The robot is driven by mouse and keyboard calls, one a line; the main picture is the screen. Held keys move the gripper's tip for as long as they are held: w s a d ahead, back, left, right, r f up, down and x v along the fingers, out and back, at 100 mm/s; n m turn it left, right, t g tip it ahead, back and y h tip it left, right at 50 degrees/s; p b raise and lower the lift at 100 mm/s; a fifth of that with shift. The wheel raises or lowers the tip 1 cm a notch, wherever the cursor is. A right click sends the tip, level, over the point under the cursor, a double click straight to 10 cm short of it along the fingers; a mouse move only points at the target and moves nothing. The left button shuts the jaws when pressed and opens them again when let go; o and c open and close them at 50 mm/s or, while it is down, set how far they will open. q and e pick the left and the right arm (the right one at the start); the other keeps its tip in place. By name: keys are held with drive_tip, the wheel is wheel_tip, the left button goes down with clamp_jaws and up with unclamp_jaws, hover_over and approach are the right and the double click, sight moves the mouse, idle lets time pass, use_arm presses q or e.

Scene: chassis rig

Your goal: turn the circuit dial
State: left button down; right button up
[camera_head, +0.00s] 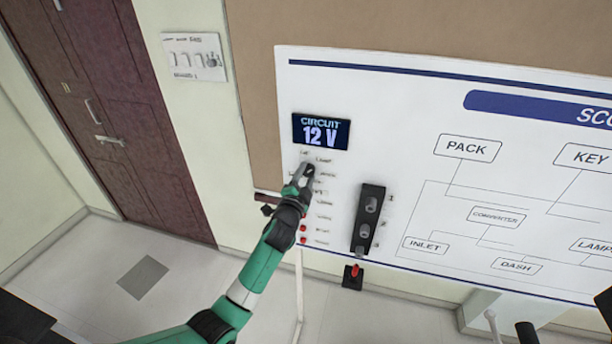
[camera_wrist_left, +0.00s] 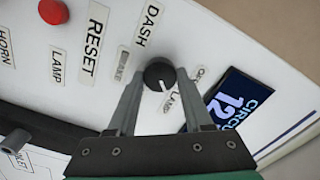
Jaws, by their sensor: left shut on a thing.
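The circuit dial (camera_wrist_left: 159,75) is a round black knob with a white pointer line, mounted on the white board. My left gripper (camera_wrist_left: 160,82) is shut on the dial, with one finger on each side of it. In the head view my left gripper (camera_head: 305,172) reaches the board just below the display and mostly hides the dial. The circuit display (camera_head: 321,131) reads "CIRCUIT 12 V" in the head view, and part of it shows in the left wrist view (camera_wrist_left: 238,103). My right gripper is not in view.
The white board (camera_head: 420,100) carries labels such as PACK and KEY. A black switch block (camera_head: 368,218) sits to the right of my left arm. A red button (camera_wrist_left: 53,11) is near the RESET label. A brown door (camera_head: 110,110) and open floor are at left.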

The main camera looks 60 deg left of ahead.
use_arm(q)
drive_tip(key=shift+c, duration=1.5)
unclamp_jaws()
drive_tip(key=v, duration=1.1)
drive_tip(key=shift+s+d, duration=0.15)
drive_tip(key=shift+d, duration=0.1)
